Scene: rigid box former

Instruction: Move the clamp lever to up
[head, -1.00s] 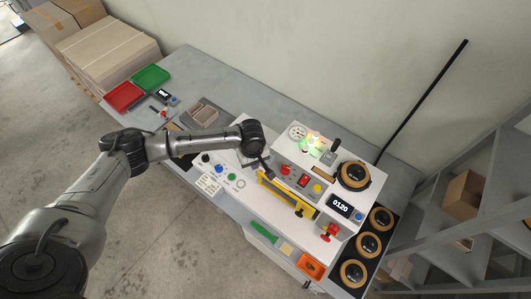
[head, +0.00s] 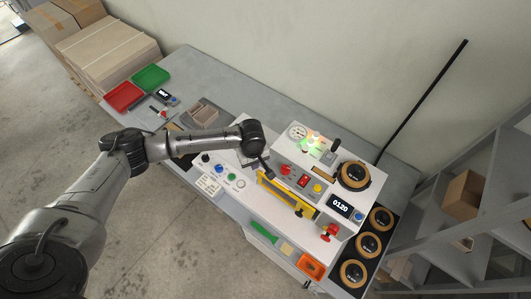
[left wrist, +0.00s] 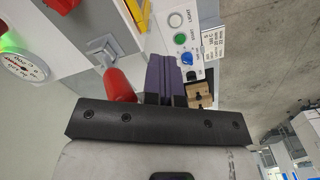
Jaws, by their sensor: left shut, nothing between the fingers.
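A lever with a red grip (left wrist: 118,86) on a small metal bracket (left wrist: 101,48) shows in the left wrist view, and looks like the clamp lever. The grip points toward my gripper. In the head view I cannot make it out beside my wrist. My left gripper (head: 266,168) is over the white machine, just left of the yellow bar. In the left wrist view its purple fingers (left wrist: 160,76) are shut and empty, close to the right of the red grip; I cannot tell whether they touch it. My right gripper is not in view.
The white machine carries a yellow bar (head: 287,194), a gauge (head: 297,132), a red knob (head: 286,170) and a display (head: 340,206). Black-and-tan round parts (head: 354,174) sit at the right. Red (head: 123,96) and green (head: 151,77) trays lie at the far left of the bench.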

